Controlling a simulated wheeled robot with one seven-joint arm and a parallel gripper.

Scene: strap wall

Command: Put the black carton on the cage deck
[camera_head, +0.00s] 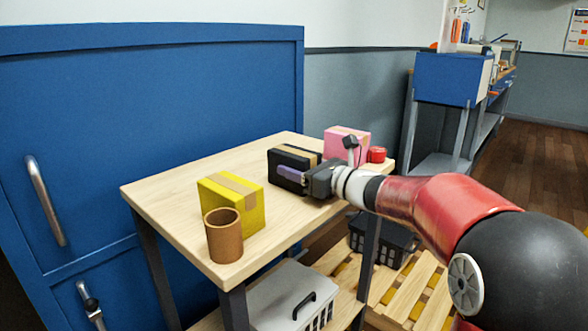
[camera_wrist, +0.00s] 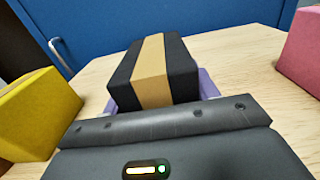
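The black carton (camera_head: 292,164) with a tan tape band stands on the light wooden table, between a yellow carton and a pink carton. It also shows in the wrist view (camera_wrist: 183,75), straight ahead of my gripper. My gripper (camera_head: 293,174) is low over the table, its purple fingers on either side of the black carton. In the wrist view the fingers (camera_wrist: 160,100) lie close along its two sides. Whether they press on it I cannot tell. No surface is clearly recognisable as the cage deck; a slatted wooden deck (camera_head: 408,290) shows low at the right.
The table (camera_head: 160,190) also holds the yellow carton (camera_head: 245,208), a brown cup (camera_head: 224,240), the pink carton (camera_head: 349,140) and a red item (camera_head: 377,155). A grey case (camera_head: 275,295) and a dark crate (camera_head: 375,240) sit lower down. A blue panel (camera_head: 150,120) stands behind.

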